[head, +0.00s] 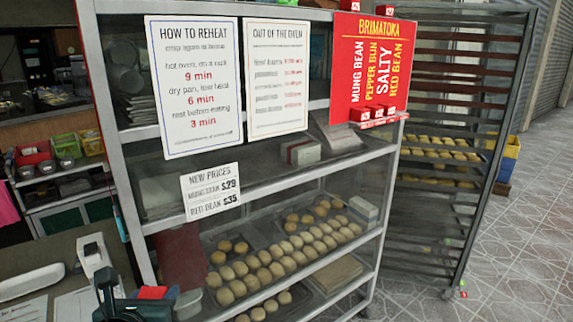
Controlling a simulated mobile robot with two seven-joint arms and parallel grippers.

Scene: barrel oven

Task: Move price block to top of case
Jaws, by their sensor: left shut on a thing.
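My left gripper (143,298) is at the bottom left, in front of the case's lower left corner. It is shut on a red block (151,292), mostly hidden by the gripper, so its printed face cannot be read. The glass display case (262,180) fills the middle, its top edge (230,8) along the upper border of the view. Two red price blocks (385,12) stand on the case's top at the right. Several more red price blocks (376,112) sit on a small ledge under the red sign. My right gripper is not in view.
Two white notices (194,85) and a price card (210,192) hang on the case front. A red sign (372,65) covers its upper right. A tall rack (450,130) stands to the right. A counter (70,310) lies at lower left. Floor (500,260) is clear at right.

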